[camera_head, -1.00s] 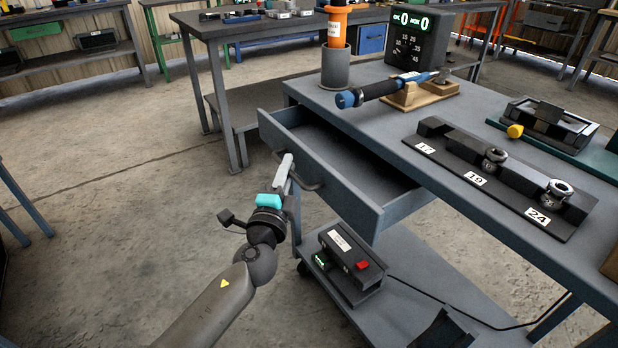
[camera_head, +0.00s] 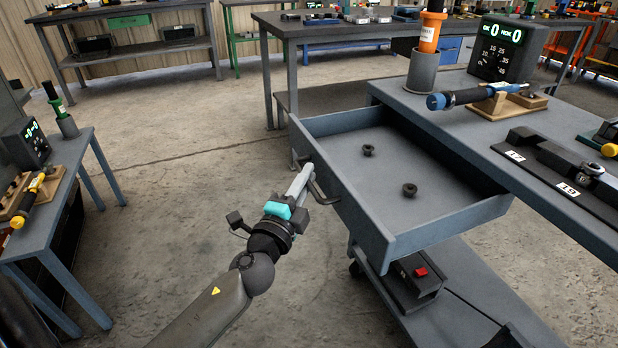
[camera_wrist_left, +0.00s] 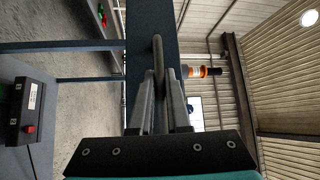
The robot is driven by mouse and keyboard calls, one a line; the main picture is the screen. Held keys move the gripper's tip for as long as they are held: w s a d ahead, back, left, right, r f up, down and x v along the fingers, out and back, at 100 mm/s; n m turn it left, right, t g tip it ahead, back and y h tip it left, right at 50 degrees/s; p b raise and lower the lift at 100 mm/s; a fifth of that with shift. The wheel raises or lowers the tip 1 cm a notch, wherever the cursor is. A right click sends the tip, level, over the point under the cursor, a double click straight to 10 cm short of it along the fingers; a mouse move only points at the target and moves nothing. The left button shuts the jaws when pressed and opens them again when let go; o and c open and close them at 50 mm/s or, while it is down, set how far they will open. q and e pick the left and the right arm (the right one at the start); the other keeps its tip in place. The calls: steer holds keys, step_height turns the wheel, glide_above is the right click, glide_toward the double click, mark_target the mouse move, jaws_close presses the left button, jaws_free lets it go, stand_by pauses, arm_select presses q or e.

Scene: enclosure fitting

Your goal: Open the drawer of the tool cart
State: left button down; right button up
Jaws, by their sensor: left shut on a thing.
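The tool cart (camera_head: 470,112) stands at the right in the head view, with its grey drawer (camera_head: 387,215) pulled well out toward the left. Two dark ring-shaped parts (camera_head: 409,189) lie apart on the drawer floor. My left gripper (camera_head: 304,178) is at the drawer's front and is shut on the drawer handle (camera_head: 322,190), a dark bar. In the left wrist view the handle (camera_wrist_left: 158,60) runs between the two fingers (camera_wrist_left: 160,92). My right gripper is not in view.
A black box with a red button (camera_head: 415,280) stands on the cart's lower shelf, under the drawer. The cart top holds a blue-handled torque wrench (camera_head: 470,97) on a wooden rest and a socket rail (camera_head: 555,168). A small bench (camera_head: 70,185) stands at the left; floor between is clear.

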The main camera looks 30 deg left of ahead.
arm_select(q)
steer(key=c, duration=0.9)
jaws_free()
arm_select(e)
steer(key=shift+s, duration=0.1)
arm_select(q)
steer(key=shift+s+d+f+b, duration=0.35)
steer(key=shift+s+b, duration=0.45)
steer(key=shift+s, duration=1.7)
steer(key=shift+s+d+f+b, duration=0.3)
steer(key=shift+s+b, duration=0.45)
steer(key=shift+s, duration=1.75)
steer(key=shift+s+d+f+b, duration=0.35)
steer(key=shift+s+b, duration=0.45)
steer(key=shift+s, duration=1.7)
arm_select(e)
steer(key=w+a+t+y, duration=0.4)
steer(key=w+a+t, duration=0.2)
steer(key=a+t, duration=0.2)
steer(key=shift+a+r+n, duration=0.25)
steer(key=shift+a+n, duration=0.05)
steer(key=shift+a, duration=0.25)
